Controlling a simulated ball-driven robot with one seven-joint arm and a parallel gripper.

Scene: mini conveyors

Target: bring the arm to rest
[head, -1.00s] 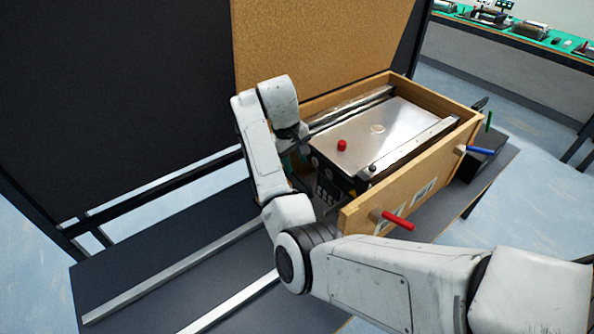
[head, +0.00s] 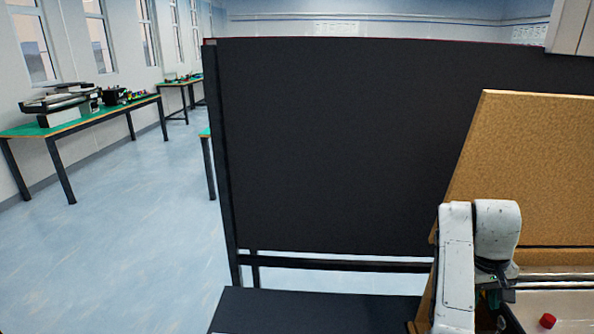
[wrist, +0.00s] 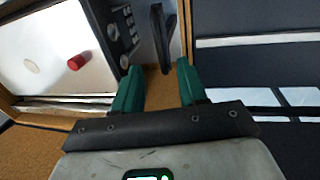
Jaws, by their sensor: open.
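My white arm (head: 457,265) stands at the lower right of the head view, bent over the wooden box. My gripper shows in the wrist view (wrist: 160,66), its two green fingers apart with nothing held between them. A dark handle-like piece (wrist: 160,38) lies beyond the fingertips; I cannot tell how far. A red cylinder (wrist: 77,61) lies on the metal plate (wrist: 45,45) to the left of the fingers, apart from them. The red cylinder also shows in the head view (head: 547,321). In the head view the fingers are mostly hidden behind the arm.
A wooden lid (head: 530,165) stands up behind my arm, in front of a large black panel (head: 330,150). A dark bench (head: 270,310) has clear room left of the box. Green-topped tables (head: 70,118) stand far left with open blue floor between.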

